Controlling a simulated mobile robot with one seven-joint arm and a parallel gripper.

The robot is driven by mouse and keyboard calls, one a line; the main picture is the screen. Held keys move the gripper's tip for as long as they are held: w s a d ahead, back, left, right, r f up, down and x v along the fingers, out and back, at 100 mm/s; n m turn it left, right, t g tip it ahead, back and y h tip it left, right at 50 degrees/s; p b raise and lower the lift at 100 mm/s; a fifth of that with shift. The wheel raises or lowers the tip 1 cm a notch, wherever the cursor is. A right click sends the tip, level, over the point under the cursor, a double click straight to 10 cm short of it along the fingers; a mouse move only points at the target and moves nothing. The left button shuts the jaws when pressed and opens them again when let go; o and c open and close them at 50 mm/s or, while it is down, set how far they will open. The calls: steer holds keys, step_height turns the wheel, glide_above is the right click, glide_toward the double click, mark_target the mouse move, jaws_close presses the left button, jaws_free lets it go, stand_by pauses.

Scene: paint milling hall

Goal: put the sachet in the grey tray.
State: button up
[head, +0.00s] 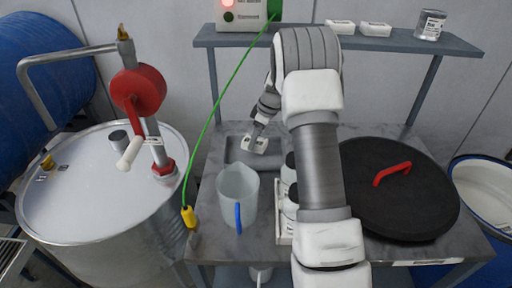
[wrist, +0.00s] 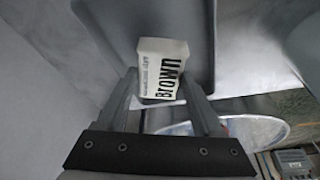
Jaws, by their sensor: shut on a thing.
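The sachet (wrist: 160,72) is small and white, with the dark word "Brown" on it. It shows between my gripper's two fingers in the wrist view. My gripper (head: 257,139) is shut on the sachet and points down at the back of the bench in the head view. The sachet also shows there as a white patch (head: 253,147) over the grey tray (head: 233,158). The tray is shallow and lies behind the clear jug. I cannot tell whether the sachet touches the tray floor. Part of the tray is hidden behind my gripper and the jug.
A clear jug (head: 238,190) with a blue handle stands in front of the tray. A black lid (head: 400,200) with a red handle covers the bench's right. A shelf (head: 380,43) with packets and a can runs behind.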

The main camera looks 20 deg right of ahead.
mark_target(258, 141)
steer(key=shift+f, duration=1.85)
steer(key=shift+f, duration=0.1)
steer(key=shift+f, duration=0.15)
steer(key=o, duration=1.4)
steer(key=shift+o, duration=0.2)
steer(key=shift+r, duration=0.2)
